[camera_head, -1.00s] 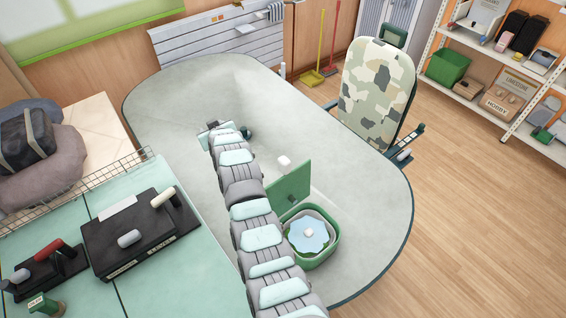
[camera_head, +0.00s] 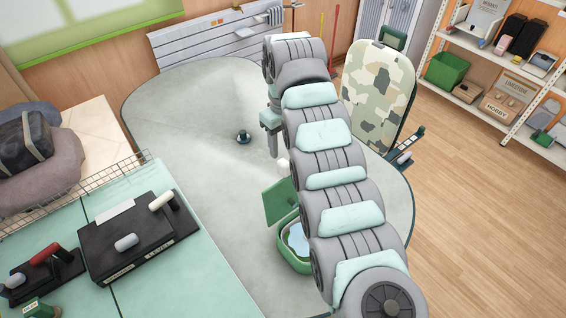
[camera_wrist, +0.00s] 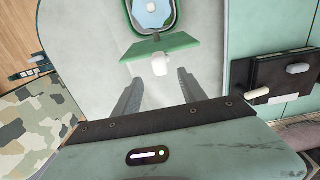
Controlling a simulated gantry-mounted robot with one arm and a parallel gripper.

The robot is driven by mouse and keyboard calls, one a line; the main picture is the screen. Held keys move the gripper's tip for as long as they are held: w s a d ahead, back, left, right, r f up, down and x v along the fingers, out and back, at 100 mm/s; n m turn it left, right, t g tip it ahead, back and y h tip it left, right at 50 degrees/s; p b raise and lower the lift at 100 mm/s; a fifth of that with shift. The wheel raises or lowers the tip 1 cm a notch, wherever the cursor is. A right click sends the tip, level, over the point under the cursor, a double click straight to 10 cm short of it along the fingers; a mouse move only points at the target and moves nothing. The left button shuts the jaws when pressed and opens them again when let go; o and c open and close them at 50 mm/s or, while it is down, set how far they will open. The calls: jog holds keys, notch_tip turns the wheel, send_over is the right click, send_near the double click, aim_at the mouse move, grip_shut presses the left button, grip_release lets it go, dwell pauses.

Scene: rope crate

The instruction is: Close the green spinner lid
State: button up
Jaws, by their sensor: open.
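The green spinner (camera_head: 293,262) stands on the grey table, partly hidden behind my arm in the head view. Its green lid (camera_head: 280,200) stands raised at the hinge, with a white knob (camera_head: 282,166) on its outer face. In the wrist view the lid (camera_wrist: 180,45) lies ahead of my gripper, and its knob (camera_wrist: 160,65) points towards my fingers. Beyond it, the spinner's open mouth (camera_wrist: 175,14) shows a pale blue flower-shaped insert. My gripper (camera_wrist: 157,85) is open and empty, its two fingers apart on either side of the knob's line, short of touching it.
A small dark round object (camera_head: 243,137) sits on the grey table (camera_head: 190,120). A camouflage chair (camera_head: 378,90) stands at the table's right edge. A black device (camera_head: 138,235) lies on the mint counter at left. The table's left part is clear.

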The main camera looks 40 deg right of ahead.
aim_at(283, 162)
notch_tip(283, 162, down, 9)
jog(key=shift+r+p, duration=0.15)
jog(key=shift+p, duration=1)
jog(key=shift+c, duration=0.4)
grip_shut()
